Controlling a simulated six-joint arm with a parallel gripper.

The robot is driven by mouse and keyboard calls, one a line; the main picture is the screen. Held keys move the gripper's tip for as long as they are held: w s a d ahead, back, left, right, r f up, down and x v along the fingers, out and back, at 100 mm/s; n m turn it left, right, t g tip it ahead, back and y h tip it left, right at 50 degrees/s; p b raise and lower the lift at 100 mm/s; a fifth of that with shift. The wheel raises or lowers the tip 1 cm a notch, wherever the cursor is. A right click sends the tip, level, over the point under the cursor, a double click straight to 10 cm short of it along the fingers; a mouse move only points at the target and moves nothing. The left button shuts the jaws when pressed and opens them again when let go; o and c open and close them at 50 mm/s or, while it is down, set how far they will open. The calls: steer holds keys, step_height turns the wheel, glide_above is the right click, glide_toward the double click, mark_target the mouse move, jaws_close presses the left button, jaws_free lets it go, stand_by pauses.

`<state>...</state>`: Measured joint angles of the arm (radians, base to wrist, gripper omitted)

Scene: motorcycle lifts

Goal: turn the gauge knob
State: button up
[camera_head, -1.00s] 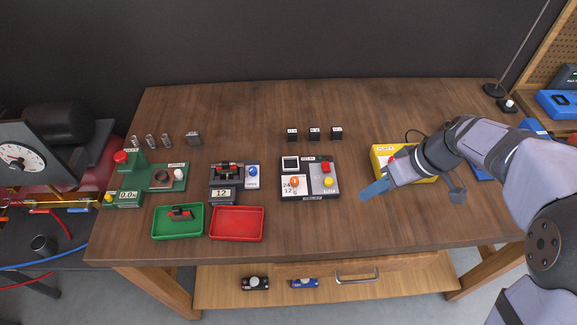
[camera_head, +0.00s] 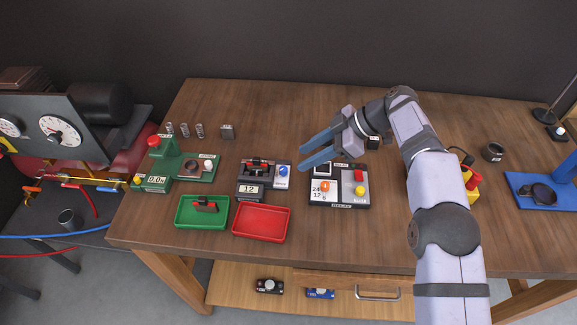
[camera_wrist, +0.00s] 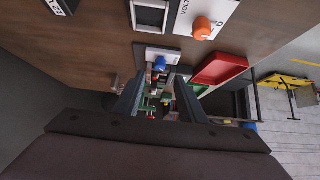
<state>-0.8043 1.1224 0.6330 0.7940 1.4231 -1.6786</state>
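I cannot read which knob is labelled as the gauge's. A dark block with a 12 display carries a blue knob (camera_head: 283,171), which also shows in the wrist view (camera_wrist: 160,63). A green block (camera_head: 165,172) reads 0.0 and bears red, white and yellow knobs. My gripper (camera_head: 303,152) is open and empty, above the table behind the blue knob and the black-and-white block. Its fingers point left and touch no knob.
A green tray (camera_head: 181,223) holds a red-and-black part; a red tray (camera_head: 263,239) is empty. Small metal pieces (camera_head: 200,131) stand behind the green block. A dial panel (camera_head: 50,133) with hoses is at the far left. My arm partly hides a yellow box (camera_head: 472,185).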

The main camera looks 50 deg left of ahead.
mark_target(284, 168)
steer(key=shift+p+x, duration=1.7)
steer(key=shift+x, duration=2.05)
steer(key=shift+c, duration=0.6)
jaws_close()
